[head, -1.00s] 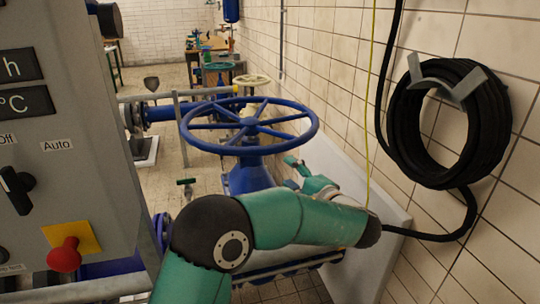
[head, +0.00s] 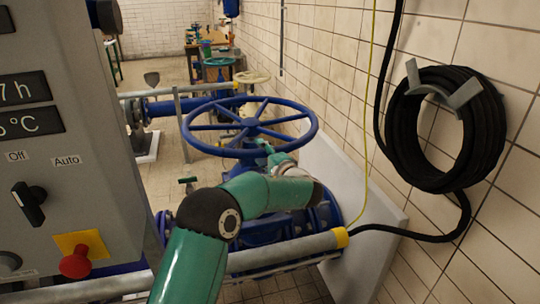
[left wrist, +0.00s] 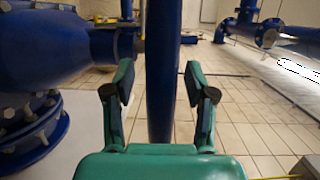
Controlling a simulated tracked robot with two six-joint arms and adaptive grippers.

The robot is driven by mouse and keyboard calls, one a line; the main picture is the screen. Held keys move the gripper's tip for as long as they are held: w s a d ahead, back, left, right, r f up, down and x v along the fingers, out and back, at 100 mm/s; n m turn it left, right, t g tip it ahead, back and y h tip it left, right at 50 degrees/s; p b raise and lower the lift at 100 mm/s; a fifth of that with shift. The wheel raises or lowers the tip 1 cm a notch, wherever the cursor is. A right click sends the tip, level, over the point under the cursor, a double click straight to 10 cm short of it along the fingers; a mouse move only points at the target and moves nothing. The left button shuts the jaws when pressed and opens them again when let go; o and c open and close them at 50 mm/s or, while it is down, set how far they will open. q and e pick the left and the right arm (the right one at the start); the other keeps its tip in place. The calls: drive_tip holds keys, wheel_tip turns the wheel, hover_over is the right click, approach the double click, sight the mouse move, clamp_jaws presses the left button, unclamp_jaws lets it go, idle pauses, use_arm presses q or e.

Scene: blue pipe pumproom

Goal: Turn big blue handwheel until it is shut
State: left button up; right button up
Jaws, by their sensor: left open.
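The big blue handwheel (head: 250,153) lies roughly level on its blue valve in the head view, its spokes meeting at a central hub. My left gripper (head: 265,145) is at the near right part of the wheel, by the rim, with its green arm reaching in from below. In the left wrist view, my open left gripper (left wrist: 158,85) has one finger on each side of an upright blue bar (left wrist: 162,70), which looks like the wheel's rim. I cannot tell whether the fingers touch it. My right gripper is not in view.
A grey control cabinet (head: 75,190) stands close on the left. A grey rail (head: 285,250) with a yellow end crosses in front of the valve. A black hose coil (head: 447,130) hangs on the tiled right wall. A yellow cord (head: 369,100) hangs nearby.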

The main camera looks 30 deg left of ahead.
use_arm(q)
clamp_jaws()
idle(0.3)
